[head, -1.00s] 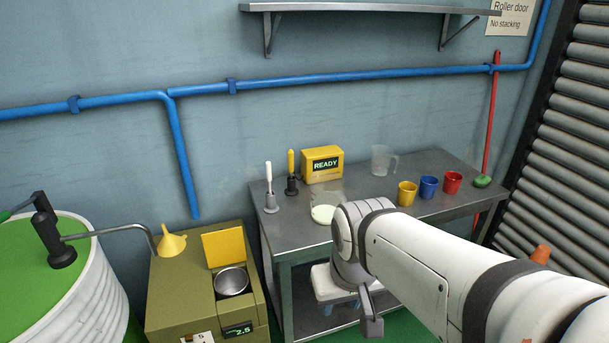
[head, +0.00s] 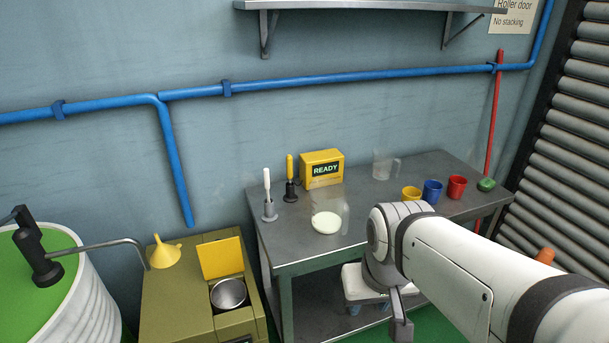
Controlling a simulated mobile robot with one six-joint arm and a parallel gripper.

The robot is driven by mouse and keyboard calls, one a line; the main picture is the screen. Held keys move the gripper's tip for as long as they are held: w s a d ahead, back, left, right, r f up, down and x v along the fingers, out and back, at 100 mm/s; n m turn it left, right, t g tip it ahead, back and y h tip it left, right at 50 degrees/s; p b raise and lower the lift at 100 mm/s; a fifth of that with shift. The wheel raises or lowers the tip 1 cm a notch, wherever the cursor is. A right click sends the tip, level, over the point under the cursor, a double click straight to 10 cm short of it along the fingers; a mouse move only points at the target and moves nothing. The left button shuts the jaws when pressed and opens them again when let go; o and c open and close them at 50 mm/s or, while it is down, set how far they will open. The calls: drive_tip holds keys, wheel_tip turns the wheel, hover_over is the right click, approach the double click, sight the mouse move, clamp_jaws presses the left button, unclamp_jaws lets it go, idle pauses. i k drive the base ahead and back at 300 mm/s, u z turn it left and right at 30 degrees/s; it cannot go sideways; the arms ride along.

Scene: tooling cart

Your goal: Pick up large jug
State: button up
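A clear jug with a handle (head: 383,165) stands upright at the back of the grey metal table (head: 300,236). A second clear vessel (head: 328,220), with something white in it, stands nearer the table's front left; I cannot tell from its outline which of the two is the large jug. My gripper (head: 401,328) hangs low in front of the table, below the white arm joint. It is apart from both vessels. Its fingers are too small and dark to tell whether they are open.
Yellow, blue and red cups (head: 432,191) stand right of the jug, the yellow one partly behind my arm. A green-brown machine (head: 200,285) with a funnel is beside the table.

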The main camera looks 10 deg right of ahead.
sight(329, 207)
drive_tip(key=i, duration=0.85)
drive_tip(key=u, duration=1.65)
drive_tip(key=k, duration=1.35)
drive_tip(key=z, duration=0.55)
drive_tip(key=i, duration=1)
drive_tip(key=z, duration=0.05)
